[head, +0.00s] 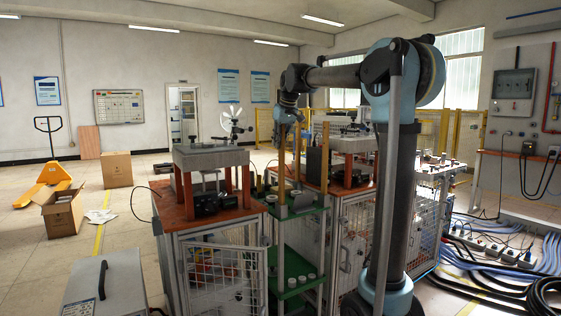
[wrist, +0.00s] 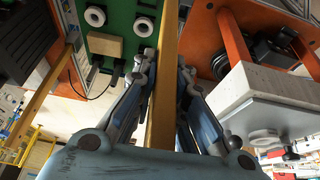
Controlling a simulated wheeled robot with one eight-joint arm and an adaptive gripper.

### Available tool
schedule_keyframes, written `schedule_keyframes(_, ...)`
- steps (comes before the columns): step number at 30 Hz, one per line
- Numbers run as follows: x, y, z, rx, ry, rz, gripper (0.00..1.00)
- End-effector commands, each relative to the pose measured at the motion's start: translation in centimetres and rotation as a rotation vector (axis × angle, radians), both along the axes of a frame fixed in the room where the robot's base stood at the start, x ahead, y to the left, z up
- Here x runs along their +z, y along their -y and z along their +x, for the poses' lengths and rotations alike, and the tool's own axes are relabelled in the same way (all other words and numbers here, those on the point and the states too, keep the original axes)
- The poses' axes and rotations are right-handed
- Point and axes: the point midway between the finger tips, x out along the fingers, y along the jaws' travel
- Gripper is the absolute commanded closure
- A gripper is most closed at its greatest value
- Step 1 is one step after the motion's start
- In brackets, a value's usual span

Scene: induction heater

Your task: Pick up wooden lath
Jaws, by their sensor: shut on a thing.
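The wooden lath (wrist: 163,95) is a long, narrow, tan strip running up the middle of the wrist view, past the top edge. My gripper (wrist: 167,62) is shut on it, with one finger against each side. The lath's far end is out of the wrist view. In the head view my gripper (head: 283,150) is small and hangs down over the green shelf unit between the two orange-topped tables.
The green shelf (wrist: 113,18) carries white rings and a wooden block (wrist: 101,47). A grey slab (wrist: 262,105) on orange posts stands close on the right in the wrist view. Open floor with a cardboard box (head: 63,213) lies left in the head view.

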Motion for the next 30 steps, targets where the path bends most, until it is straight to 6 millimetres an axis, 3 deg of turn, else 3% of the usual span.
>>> schedule_keyframes(5,1.4,0.0,0.0,0.000,0.000,0.000,1.00)
schedule_keyframes(18,8.5,0.0,0.0,0.000,0.000,0.000,1.00)
schedule_keyframes(30,11.8,0.0,0.0,0.000,0.000,0.000,1.00)
